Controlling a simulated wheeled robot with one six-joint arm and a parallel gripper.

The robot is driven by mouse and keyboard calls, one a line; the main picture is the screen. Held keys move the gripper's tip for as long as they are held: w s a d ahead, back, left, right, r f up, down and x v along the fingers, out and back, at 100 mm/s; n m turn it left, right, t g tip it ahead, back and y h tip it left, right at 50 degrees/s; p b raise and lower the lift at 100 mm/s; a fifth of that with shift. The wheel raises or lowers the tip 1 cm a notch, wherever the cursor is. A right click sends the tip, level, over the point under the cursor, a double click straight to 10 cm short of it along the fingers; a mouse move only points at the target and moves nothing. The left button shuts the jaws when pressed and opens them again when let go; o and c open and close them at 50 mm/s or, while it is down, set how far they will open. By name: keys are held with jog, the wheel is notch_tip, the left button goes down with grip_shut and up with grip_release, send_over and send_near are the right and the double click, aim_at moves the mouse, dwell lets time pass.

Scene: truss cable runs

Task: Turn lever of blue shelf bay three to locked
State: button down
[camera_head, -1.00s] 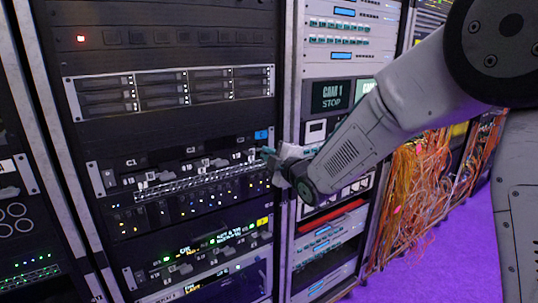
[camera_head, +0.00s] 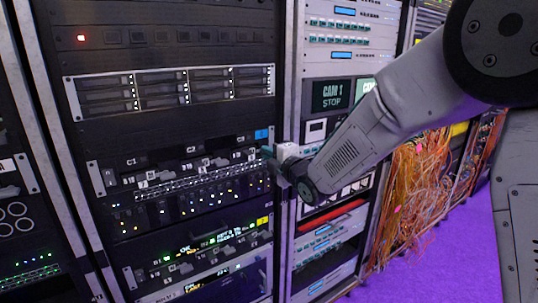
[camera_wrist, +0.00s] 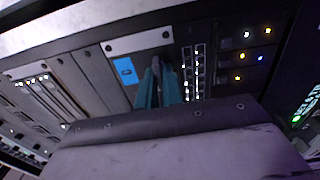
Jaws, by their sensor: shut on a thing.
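The blue shelf shows in the head view as a dark rack unit with a blue label (camera_head: 261,134) at its right end. The label also shows in the wrist view (camera_wrist: 125,71), left of my fingers. Several small grey levers sit along the shelf, one of them near its left part (camera_head: 176,193). My gripper (camera_head: 268,152) is at the shelf's right end, below the blue label. In the wrist view its teal fingertips (camera_wrist: 160,78) are shut on a small dark lever (camera_wrist: 158,66). The fingers hide most of that lever, and its angle is hard to tell.
A second unit with a yellow label (camera_head: 262,221) and similar grey levers sits below. A rack post (camera_head: 290,80) stands close right of the shelf. Orange cables (camera_head: 415,200) hang further right.

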jog(key=shift+f, duration=0.1)
jog(key=c, duration=1.6)
grip_release()
jog(key=shift+o, duration=0.2)
jog(key=v, duration=0.8)
jog(key=shift+w, duration=0.1)
